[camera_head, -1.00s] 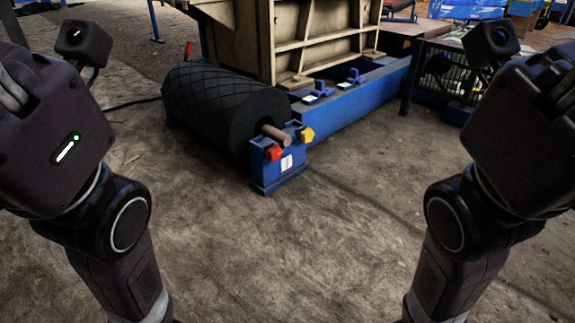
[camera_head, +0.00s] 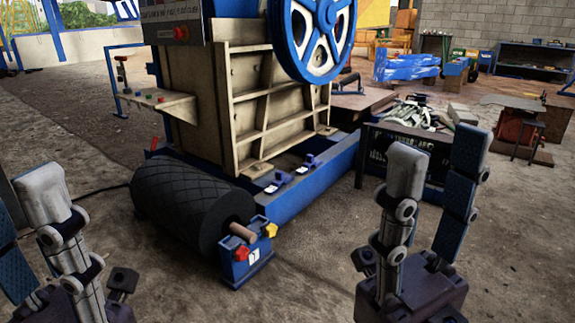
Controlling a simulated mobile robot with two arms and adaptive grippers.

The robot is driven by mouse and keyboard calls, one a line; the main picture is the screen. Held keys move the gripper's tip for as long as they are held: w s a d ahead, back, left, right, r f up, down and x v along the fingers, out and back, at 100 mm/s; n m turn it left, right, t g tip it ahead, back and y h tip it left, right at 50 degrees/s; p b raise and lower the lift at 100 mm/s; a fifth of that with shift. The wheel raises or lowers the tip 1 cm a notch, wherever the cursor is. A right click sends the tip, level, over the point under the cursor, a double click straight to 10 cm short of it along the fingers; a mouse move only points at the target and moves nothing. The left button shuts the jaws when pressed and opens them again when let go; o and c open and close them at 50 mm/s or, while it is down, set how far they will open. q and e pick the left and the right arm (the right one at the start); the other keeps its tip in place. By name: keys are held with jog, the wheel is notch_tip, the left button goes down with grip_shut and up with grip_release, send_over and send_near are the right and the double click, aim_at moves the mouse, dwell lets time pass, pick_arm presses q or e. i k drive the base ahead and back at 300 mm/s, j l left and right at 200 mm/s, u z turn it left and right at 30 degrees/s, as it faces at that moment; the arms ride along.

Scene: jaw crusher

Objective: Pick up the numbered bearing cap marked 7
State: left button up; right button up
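Two small blue caps with white labels sit on the blue beam of the crusher: a nearer cap (camera_head: 272,185) and a farther cap (camera_head: 307,163). A larger blue bearing block (camera_head: 247,252) with a white label, a red knob and a yellow knob stands on the floor at the roller's shaft end. The label marks are too small to read, so I cannot tell which is 7. My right gripper (camera_head: 437,150) is open and empty, fingers up, right of the block. My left gripper (camera_head: 22,205) is open at the left edge, partly cut off. Neither touches a cap.
A black ribbed roller (camera_head: 190,205) lies left of the block. The crusher body (camera_head: 250,95) with a blue flywheel (camera_head: 320,35) stands behind. A dark bin (camera_head: 385,160) with scrap stands behind my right gripper. The concrete floor in front is clear.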

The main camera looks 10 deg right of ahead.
aim_at(310, 163)
jog(key=i+l, duration=0.25)
jog(key=i, duration=0.25)
jog(key=i+l, duration=0.25)
jog(key=i, duration=0.25)
